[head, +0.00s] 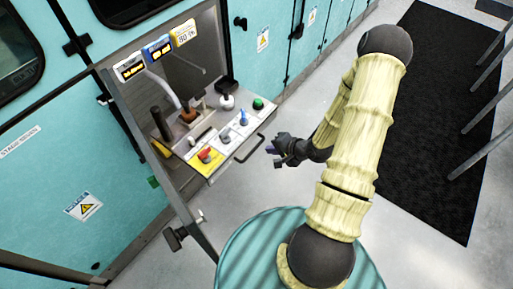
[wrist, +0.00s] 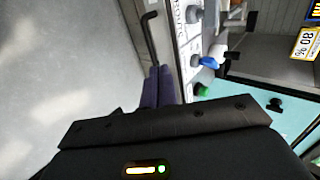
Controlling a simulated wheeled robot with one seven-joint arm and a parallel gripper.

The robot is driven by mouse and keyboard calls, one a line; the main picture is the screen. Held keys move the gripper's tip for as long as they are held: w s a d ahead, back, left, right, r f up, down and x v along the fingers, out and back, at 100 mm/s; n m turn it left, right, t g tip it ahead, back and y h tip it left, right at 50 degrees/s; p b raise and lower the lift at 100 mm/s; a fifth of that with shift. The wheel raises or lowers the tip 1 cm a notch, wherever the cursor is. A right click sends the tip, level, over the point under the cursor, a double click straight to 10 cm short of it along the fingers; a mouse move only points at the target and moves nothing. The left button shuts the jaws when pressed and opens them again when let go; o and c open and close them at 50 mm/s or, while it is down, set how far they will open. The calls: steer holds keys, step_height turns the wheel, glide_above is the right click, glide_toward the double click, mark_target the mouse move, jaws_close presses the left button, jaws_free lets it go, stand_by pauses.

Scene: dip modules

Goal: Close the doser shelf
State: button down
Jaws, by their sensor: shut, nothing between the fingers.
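The doser shelf (head: 226,142) is a pale panel pulled out from an opening in the teal cabinet. My gripper (head: 271,149) is just to the right of the shelf's front edge, close to the handle. Its purple fingers (wrist: 158,86) are together and empty. Whether they touch the handle or shelf edge I cannot tell.
An open cabinet door (head: 150,165) with a latch (head: 175,238) stands left of the shelf. Small displays (head: 157,46) hang above the opening. A black mat (head: 440,120) and grey rails lie to the right.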

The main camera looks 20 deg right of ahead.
mark_target(242, 144)
steer(key=shift+w+a+r+p+x, duration=0.15)
steer(key=shift+w+a+r+x, duration=0.15)
steer(key=shift+x, duration=1.75)
steer(key=shift+w+a+r+p+x, duration=0.15)
steer(key=shift+r+x, duration=0.25)
steer(key=shift+x, duration=1.6)
steer(key=shift+w+a+r+p+x, duration=0.15)
steer(key=shift+w+r+x, duration=0.2)
steer(key=shift+x, duration=1.7)
